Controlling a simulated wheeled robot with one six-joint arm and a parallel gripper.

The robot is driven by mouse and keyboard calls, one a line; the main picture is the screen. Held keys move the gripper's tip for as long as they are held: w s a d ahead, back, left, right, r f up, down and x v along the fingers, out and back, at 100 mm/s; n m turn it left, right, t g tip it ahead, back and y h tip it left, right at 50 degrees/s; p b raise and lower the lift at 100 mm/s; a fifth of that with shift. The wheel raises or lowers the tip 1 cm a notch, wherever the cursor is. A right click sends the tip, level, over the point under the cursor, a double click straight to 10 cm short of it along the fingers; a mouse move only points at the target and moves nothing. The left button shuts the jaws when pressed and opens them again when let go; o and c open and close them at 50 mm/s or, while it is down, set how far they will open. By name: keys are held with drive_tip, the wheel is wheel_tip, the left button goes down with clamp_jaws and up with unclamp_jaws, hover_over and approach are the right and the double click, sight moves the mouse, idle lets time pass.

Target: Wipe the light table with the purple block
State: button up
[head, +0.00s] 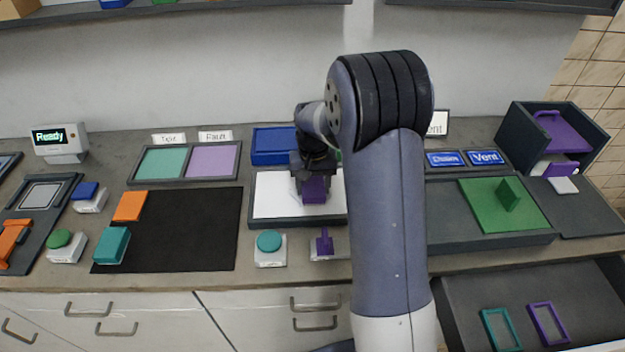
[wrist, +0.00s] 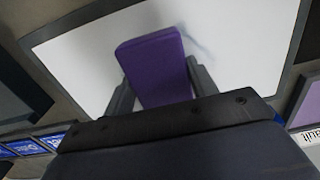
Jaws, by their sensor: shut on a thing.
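The light table (head: 275,193) is a white panel in a dark frame at the middle of the counter. It also fills much of the wrist view (wrist: 85,65), with a faint grey smudge on its surface beside the block. The purple block (head: 314,190) is at the light table's right part in the head view; it also shows in the wrist view (wrist: 153,65). My gripper (wrist: 155,88) is shut on the block, with one finger at each side. I cannot tell whether the block touches the panel. My arm hides the table's right end in the head view.
A blue tray (head: 273,146) lies behind the light table. A teal button (head: 269,242) and a purple switch (head: 325,242) stand in front of it. A black mat (head: 190,235) with teal and orange blocks is to the left; a green plate (head: 490,210) is to the right.

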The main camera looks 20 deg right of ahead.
sight(308, 195)
drive_tip(key=shift+s+a+f+b, duration=0.1)
drive_tip(key=shift+s+a+b, duration=0.15)
drive_tip(key=shift+s, duration=0.7)
drive_tip(key=shift+s+a+b, duration=0.1)
drive_tip(key=shift+s+b, duration=0.1)
drive_tip(key=shift+s, duration=0.7)
drive_tip(key=shift+w+a, duration=0.15)
drive_tip(key=shift+a, duration=0.55)
drive_tip(key=shift+w+d+r+p, duration=0.1)
drive_tip(key=shift+w+p, duration=0.2)
drive_tip(key=shift+w, duration=0.4)
drive_tip(key=shift+w+d+r+p, duration=0.1)
drive_tip(key=shift+w+p, duration=0.2)
drive_tip(key=shift+w, duration=0.35)
drive_tip(key=shift+w+d+f+p, duration=0.1)
drive_tip(key=shift+w+d+p, duration=0.1)
drive_tip(key=shift+w, duration=0.65)
drive_tip(key=shift+w+d+f+p, duration=0.1)
drive_tip(key=shift+w+d+p, duration=0.05)
drive_tip(key=shift+w, duration=0.65)
drive_tip(key=shift+w+d+r+p, duration=0.15)
drive_tip(key=shift+w+p, duration=0.1)
drive_tip(key=shift+w, duration=0.5)
drive_tip(key=shift+w+d+f+p, duration=0.15)
drive_tip(key=shift+w+p, duration=0.1)
drive_tip(key=shift+w, duration=0.45)
